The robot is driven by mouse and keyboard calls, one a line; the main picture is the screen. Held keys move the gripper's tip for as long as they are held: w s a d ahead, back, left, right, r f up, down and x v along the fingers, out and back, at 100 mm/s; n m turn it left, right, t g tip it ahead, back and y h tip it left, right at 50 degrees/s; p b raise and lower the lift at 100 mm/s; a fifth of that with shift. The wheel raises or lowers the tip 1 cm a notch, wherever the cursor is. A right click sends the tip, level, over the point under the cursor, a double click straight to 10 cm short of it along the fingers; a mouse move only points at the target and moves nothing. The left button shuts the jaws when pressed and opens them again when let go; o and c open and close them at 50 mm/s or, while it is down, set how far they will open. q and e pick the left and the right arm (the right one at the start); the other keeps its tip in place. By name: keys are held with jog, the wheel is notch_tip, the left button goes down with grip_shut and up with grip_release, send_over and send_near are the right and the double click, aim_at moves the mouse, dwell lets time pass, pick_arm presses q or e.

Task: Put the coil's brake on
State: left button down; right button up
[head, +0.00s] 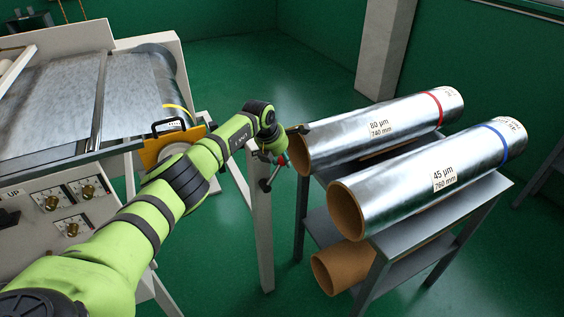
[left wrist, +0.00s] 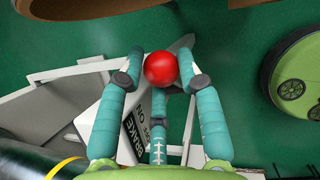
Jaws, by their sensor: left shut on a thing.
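My left gripper (head: 275,158) is beside the machine's frame at its right end. In the left wrist view its teal fingers (left wrist: 161,80) are shut around a red ball knob (left wrist: 161,68). The knob also shows as a small red spot in the head view (head: 282,159). A pale plate with a BRAKE label (left wrist: 128,135) lies behind the fingers; an "ON" marking is partly covered. The lever below the knob is mostly hidden by the fingers. The foil coil (head: 168,72) is mounted on the machine at left. My right gripper is not in view.
A grey rack (head: 489,190) at right bears two foil rolls, one with a red band (head: 390,128) and one with a blue band (head: 420,185). A brown core (head: 338,268) lies on its lower shelf. A control panel (head: 75,205) is at left. Green floor is clear behind.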

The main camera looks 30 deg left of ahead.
pick_arm(q)
jog(key=shift+w+d+f, duration=0.2)
jog(key=shift+w+d, duration=0.05)
jog(key=shift+d, duration=0.15)
jog(key=shift+g+b, duration=0.3)
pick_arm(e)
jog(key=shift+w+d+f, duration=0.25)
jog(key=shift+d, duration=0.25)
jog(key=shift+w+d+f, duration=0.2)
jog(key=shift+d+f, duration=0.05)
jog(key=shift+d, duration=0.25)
pick_arm(q)
jog(key=shift+d, duration=0.1)
jog(key=c, duration=0.9)
grip_release()
jog(key=shift+w+f, duration=0.1)
jog(key=shift+f, duration=0.1)
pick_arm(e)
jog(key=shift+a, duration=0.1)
pick_arm(q)
jog(key=shift+r, duration=0.1)
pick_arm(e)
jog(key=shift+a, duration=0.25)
pick_arm(q)
jog(key=shift+a, duration=0.2)
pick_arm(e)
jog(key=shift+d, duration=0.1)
